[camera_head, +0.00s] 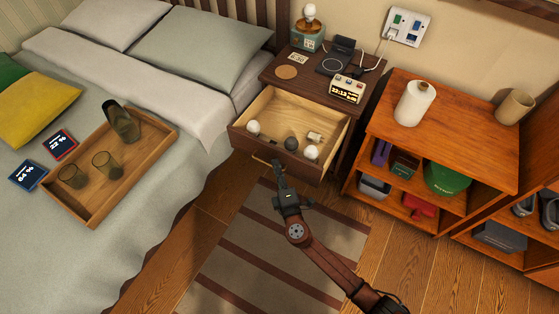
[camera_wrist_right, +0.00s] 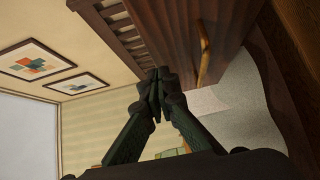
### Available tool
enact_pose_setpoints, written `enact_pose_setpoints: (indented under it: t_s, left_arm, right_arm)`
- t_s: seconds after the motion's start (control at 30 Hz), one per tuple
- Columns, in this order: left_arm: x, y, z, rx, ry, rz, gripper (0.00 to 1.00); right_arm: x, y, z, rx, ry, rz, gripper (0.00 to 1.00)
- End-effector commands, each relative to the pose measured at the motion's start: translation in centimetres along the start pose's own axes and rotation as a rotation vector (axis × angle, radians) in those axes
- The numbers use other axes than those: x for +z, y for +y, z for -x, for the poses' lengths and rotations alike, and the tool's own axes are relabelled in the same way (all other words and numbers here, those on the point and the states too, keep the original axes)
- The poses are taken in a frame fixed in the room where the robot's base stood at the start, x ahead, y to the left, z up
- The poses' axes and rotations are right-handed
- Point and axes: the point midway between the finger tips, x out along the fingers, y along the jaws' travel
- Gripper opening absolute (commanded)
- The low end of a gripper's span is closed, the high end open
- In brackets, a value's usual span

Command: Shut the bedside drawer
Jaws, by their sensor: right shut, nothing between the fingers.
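The bedside drawer (camera_head: 337,137) is pulled open from the dark wood nightstand (camera_head: 365,103). Several small things, including light bulbs (camera_head: 311,152), lie inside it. My right gripper (camera_head: 277,165) is shut and empty, right at the drawer's front panel. In the right wrist view, its closed fingertips (camera_wrist_right: 158,74) are close to the dark drawer front (camera_wrist_right: 178,40), beside a long brass-coloured handle (camera_wrist_right: 204,52). I cannot tell whether the tips touch the panel. My left gripper is not in view.
A bed with a wooden tray (camera_head: 146,164) is at the left. An orange-brown shelf unit (camera_head: 455,125) stands close on the right. A clock (camera_head: 347,90), a lamp (camera_head: 308,36) and a charger are on the nightstand. A striped rug (camera_head: 270,255) covers the floor in front.

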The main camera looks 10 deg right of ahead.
Motion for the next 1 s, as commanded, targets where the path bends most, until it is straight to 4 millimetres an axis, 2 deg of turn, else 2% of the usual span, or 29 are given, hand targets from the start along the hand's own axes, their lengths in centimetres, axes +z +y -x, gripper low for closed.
enact_pose_setpoints:
  t_s: [0.2,0.67,0.83,1.0]
  left_arm:
    - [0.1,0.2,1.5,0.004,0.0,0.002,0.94]
    - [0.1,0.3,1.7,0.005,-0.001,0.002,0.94]
    - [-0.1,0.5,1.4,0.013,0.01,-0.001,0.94]
    - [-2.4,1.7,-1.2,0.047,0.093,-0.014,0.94]
  right_arm:
    - [1.6,-0.1,-1.5,-0.001,-0.001,0.0,0.0]
    - [1.9,0.0,-1.8,-0.001,-0.001,0.0,0.0]
    - [2.5,-0.2,-2.4,-0.001,0.0,0.001,0.0]
    - [4.4,-0.5,-4.2,-0.002,-0.001,0.0,0.0]
